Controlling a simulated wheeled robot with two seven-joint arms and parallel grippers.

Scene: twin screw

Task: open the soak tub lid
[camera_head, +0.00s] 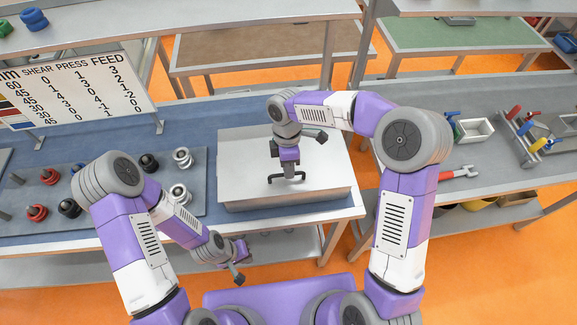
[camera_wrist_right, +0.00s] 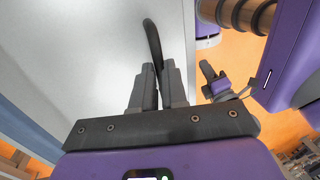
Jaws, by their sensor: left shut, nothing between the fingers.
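The soak tub (camera_head: 290,205) is a low grey box on the near right part of the blue-topped bench. Its pale flat lid (camera_head: 240,160) lies over it and looks closed. A dark bar handle (camera_head: 297,180) stands on the lid near its front edge; it also shows in the right wrist view (camera_wrist_right: 152,40). My right gripper (camera_head: 286,172) points down over the handle, its fingers (camera_wrist_right: 158,72) closed around the bar. My left gripper (camera_head: 239,278) is shut and empty, in front of the bench and below the tub.
A dark tray with red, black and silver parts (camera_head: 182,157) lies left of the tub. A sign (camera_head: 80,90) stands behind it. The right bench holds a white bin (camera_head: 474,130) and a red-handled tool (camera_head: 460,173). Orange floor separates the benches.

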